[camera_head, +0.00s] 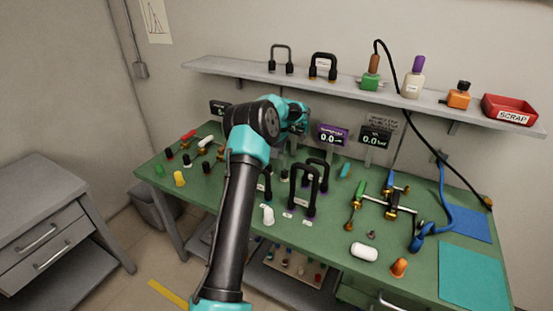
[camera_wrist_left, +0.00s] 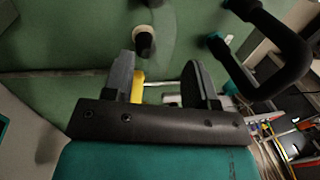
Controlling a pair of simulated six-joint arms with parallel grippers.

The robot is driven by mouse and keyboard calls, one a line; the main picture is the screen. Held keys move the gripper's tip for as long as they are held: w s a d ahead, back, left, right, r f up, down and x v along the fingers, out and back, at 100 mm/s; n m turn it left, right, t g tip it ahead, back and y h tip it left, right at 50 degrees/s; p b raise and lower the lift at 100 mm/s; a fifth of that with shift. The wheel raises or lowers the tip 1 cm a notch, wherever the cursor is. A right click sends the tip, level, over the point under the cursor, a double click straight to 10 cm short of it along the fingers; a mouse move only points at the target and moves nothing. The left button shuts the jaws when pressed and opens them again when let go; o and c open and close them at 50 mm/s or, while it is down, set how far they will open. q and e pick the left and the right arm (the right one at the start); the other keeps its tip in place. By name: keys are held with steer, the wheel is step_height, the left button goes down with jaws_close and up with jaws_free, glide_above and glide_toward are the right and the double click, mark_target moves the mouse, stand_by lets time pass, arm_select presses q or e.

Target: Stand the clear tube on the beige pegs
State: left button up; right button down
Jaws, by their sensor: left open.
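My left gripper (camera_wrist_left: 160,82) is open in the left wrist view, with its two dark fingers well apart. A beige-and-black peg (camera_wrist_left: 144,40) shows just beyond the fingertips. A faint, see-through curved shape runs beside this peg, and I cannot tell for sure that it is the clear tube. No object is visibly gripped. A yellow piece (camera_wrist_left: 137,88) shows behind the left finger. In the head view my left arm reaches over the bench, and its fingertips are hidden or too small to make out. The clear tube is not plainly visible there. My right gripper is not in view.
Black handle frames (camera_head: 305,188) stand mid-bench; a black handle (camera_wrist_left: 285,60) is close right of my gripper. Small displays (camera_head: 332,135) stand behind. A white capsule (camera_head: 364,252), orange cone (camera_head: 399,267) and blue strap (camera_head: 425,235) lie right. A shelf (camera_head: 230,68) overhangs the back.

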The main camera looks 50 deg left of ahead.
arm_select(q)
step_height(320, 180, up, 8)
steer(key=w, duration=0.1)
steer(key=shift+w+a+f, duration=0.2)
stand_by(0.7)
